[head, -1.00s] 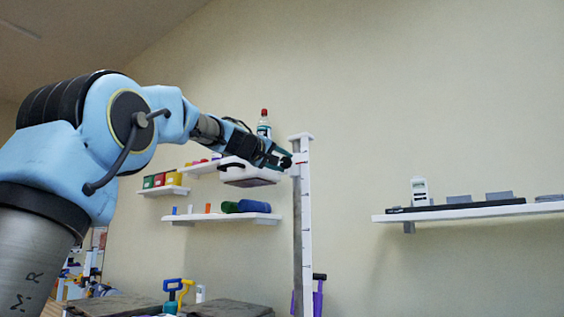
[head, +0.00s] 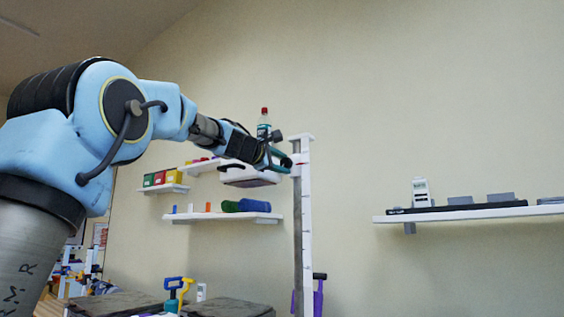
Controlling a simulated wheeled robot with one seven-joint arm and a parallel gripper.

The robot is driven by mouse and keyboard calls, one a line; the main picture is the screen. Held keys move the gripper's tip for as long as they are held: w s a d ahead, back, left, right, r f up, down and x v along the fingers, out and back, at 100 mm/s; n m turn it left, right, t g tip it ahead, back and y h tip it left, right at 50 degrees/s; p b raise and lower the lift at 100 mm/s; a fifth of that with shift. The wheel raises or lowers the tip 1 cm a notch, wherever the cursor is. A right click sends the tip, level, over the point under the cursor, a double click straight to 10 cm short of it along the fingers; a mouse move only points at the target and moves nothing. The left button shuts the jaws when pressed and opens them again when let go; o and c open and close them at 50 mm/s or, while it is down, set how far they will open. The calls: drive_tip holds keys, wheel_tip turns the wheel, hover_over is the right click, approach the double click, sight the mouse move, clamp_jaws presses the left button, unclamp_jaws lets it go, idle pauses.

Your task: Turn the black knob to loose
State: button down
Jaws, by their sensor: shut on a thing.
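The black knob (head: 287,163) is a small dark shape beside the upper part of a white upright post (head: 306,215) with tick marks. My gripper (head: 282,160) reaches in from the left, and its teal fingers are shut on the knob. The fingers hide part of the knob, so its marking and exact turn angle cannot be read.
A white box (head: 248,177) and a red-capped bottle (head: 264,122) are close by, behind and under my wrist. A wall shelf (head: 470,212) at right holds a pale device (head: 421,192). A lower left shelf (head: 215,217) holds rolls. The wall between post and right shelf is clear.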

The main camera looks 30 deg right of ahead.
drive_tip(key=shift+n, duration=0.9)
drive_tip(key=shift+c, duration=1.7)
unclamp_jaws()
drive_tip(key=b+v, duration=0.4)
drive_tip(key=v, duration=0.6)
drive_tip(key=shift+s+a, duration=0.15)
drive_tip(key=shift+a, duration=0.25)
